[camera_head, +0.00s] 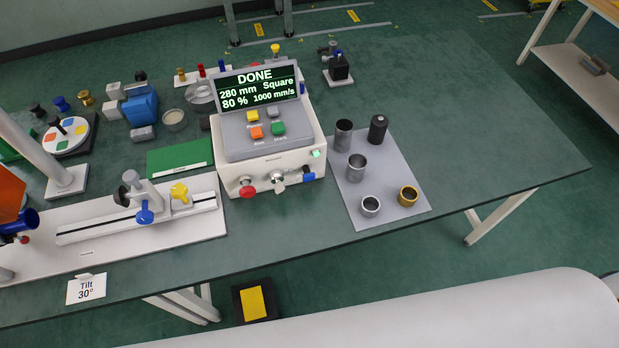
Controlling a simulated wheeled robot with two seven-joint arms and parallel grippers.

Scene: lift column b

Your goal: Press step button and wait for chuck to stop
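A control box (238,172) stands on the green table. Its display (255,86) reads "DONE", "280 mm", "Square", "80 %" and "1000 mm/s". The sloped panel holds a yellow button (253,115), a grey button (273,111), an orange button (257,132) and a green button (277,128). Their labels are too small to read, so I cannot tell which is the step button. A red knob (247,191) and other connectors sit on the front, with a small lit green light (316,154). I cannot make out a chuck for certain. Neither gripper is in view.
A white rail plate (110,240) with a blue knob (144,213) lies left of the box. A "Tilt 30°" card (86,289) is at the table's front edge. A grey mat (385,207) with several cups lies right. A yellow pedal (254,303) is below. The table's right end is clear.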

